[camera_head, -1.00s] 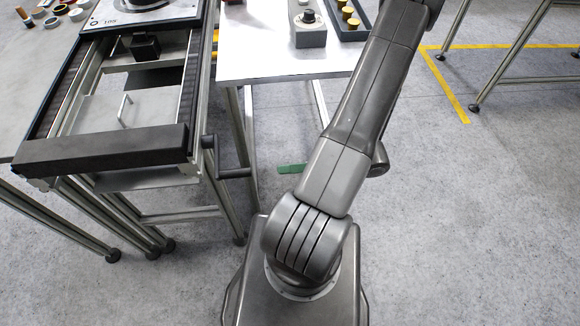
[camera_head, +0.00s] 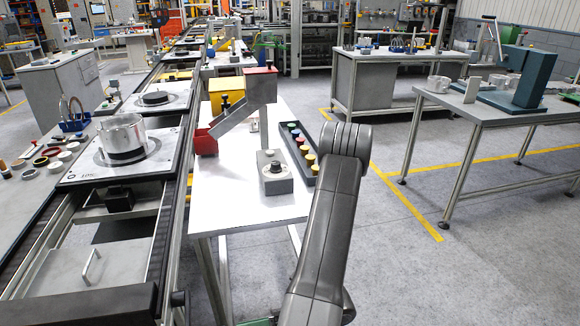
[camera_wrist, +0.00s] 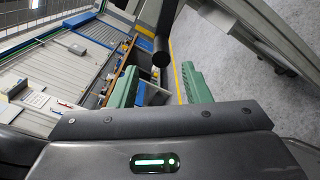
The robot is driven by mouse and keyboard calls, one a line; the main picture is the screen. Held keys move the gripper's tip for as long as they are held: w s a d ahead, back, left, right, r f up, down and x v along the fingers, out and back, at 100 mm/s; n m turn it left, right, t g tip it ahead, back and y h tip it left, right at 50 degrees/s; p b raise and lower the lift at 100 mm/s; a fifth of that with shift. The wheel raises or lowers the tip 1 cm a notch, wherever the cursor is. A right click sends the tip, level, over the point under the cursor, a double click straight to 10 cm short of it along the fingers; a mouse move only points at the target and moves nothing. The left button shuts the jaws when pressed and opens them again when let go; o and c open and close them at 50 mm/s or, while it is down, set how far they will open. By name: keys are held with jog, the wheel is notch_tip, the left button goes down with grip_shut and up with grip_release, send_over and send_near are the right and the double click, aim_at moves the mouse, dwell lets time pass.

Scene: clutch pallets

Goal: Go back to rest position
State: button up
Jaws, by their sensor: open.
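My gripper (camera_wrist: 158,88) shows in the wrist view, with two green fingers spread apart and nothing between them. The wrist view is tilted; a dark round-ended bar and grey floor lie beyond the fingers. In the head view my arm rises from the bottom and bends at a rounded elbow; the gripper itself is not visible there.
A conveyor pallet (camera_head: 85,172) carries a metal cylinder (camera_head: 122,138). A workbench (camera_head: 470,118) stands right; floor between is clear.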

jog(key=x, duration=0.9)
jog(key=shift+a, duration=0.4)
jog(key=shift+s, duration=0.1)
